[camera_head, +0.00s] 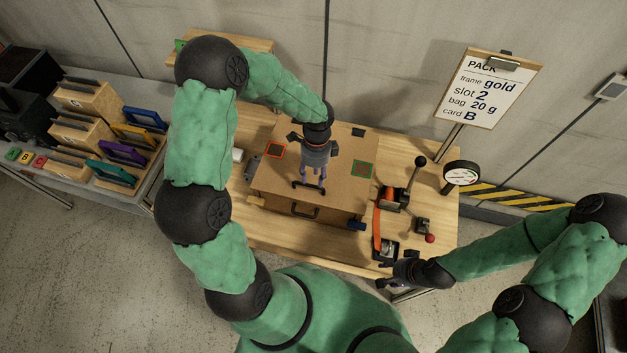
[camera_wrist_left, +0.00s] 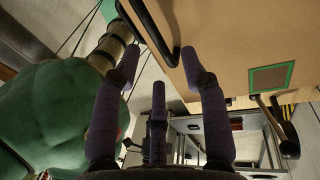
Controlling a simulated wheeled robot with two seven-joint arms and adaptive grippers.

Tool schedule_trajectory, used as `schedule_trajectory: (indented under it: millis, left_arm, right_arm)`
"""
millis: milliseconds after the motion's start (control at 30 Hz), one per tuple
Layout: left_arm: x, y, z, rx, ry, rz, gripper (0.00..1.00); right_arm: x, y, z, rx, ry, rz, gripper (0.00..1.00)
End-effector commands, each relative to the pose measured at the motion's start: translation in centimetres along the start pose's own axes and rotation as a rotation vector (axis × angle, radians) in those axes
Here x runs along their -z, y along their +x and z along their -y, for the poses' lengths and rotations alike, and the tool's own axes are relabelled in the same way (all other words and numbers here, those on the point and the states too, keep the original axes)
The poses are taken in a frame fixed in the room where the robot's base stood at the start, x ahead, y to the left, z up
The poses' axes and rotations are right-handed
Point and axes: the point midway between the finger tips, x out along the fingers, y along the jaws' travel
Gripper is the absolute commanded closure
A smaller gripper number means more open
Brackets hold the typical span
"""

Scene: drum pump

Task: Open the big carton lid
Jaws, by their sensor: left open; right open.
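The big carton (camera_head: 345,195) is a brown box on the wooden table, with its flat lid (camera_head: 338,150) lying closed on top. A black handle (camera_head: 308,187) shows at the lid's front edge; it also shows in the left wrist view (camera_wrist_left: 158,35). My left gripper (camera_head: 311,182) is open above the lid, purple fingers pointing down at this handle. In the left wrist view the handle lies near and partly between the spread fingertips (camera_wrist_left: 160,60); contact cannot be told. My right gripper (camera_head: 386,281) is open and empty by the table's front right edge, away from the carton.
A red outlined square (camera_head: 276,150) and a green outlined square (camera_head: 360,169) mark the lid. Right of the carton stand a lever device (camera_head: 415,180) and an orange strip (camera_head: 377,225). A gauge (camera_head: 461,174) and a sign (camera_head: 488,88) stand behind. Card racks (camera_head: 90,100) fill the left bench.

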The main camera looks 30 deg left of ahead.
Motion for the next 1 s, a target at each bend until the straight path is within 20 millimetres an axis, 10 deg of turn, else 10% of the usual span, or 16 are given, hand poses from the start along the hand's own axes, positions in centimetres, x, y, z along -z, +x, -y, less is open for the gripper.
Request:
schedule_trajectory:
  millis: [633,800,1000]
  left_arm:
    - [0.0,3.5,0.0,0.0,0.0,0.0,0.56]
    - [0.0,3.5,0.0,0.0,0.0,0.0,1.0]
    - [0.0,3.4,0.0,0.0,0.0,-0.001,1.0]
  right_arm:
    - [0.0,0.1,0.0,0.0,0.0,0.0,0.55]
    - [0.0,0.1,0.0,0.0,0.0,0.0,0.55]
    - [0.0,0.0,0.0,0.0,0.0,0.0,0.55]
